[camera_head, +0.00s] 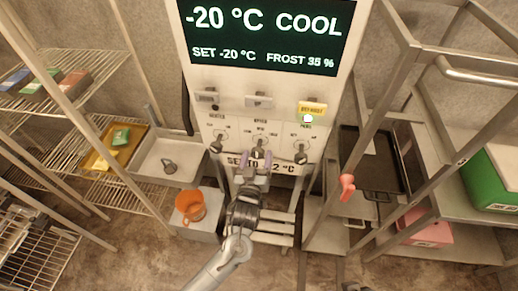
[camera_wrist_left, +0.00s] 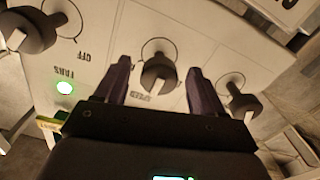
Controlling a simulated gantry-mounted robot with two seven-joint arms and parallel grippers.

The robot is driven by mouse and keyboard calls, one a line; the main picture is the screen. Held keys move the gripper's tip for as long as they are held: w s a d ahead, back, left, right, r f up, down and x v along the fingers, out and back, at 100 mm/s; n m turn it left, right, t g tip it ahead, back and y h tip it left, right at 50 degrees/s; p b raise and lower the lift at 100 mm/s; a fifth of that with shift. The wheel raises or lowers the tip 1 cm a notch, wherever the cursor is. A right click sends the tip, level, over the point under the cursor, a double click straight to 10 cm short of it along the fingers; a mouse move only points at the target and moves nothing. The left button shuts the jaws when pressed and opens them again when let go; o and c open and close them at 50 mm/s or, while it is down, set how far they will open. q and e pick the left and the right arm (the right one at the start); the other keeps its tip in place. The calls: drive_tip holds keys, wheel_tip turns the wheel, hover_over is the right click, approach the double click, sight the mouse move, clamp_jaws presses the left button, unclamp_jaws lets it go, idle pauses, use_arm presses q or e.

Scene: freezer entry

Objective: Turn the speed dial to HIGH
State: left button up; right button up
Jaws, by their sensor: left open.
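The speed dial (camera_head: 258,152) is the middle of three dark knobs in a row on the white control panel (camera_head: 229,125). In the left wrist view the speed dial (camera_wrist_left: 158,73) is a dark round knob with a lighter pointer bar, and the label by it reads upside down. My left gripper (camera_head: 254,157) is open in front of the panel. In the wrist view its two dark fingers (camera_wrist_left: 160,82) show on either side of the knob, with visible gaps. The HIGH mark cannot be read. My right gripper does not show.
Similar knobs sit to the left (camera_head: 216,145) and right (camera_head: 301,153) of the speed dial. An orange mug (camera_head: 190,206) stands below left. Wire shelves (camera_head: 75,85) and a metal rack (camera_head: 385,90) flank the panel.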

sight(257, 157)
use_arm(q)
drive_tip(key=shift+w+d, duration=0.15)
drive_tip(key=shift+w, duration=0.75)
drive_tip(key=shift+w+d, duration=0.15)
drive_tip(key=shift+w, duration=0.75)
drive_tip(key=c, duration=1)
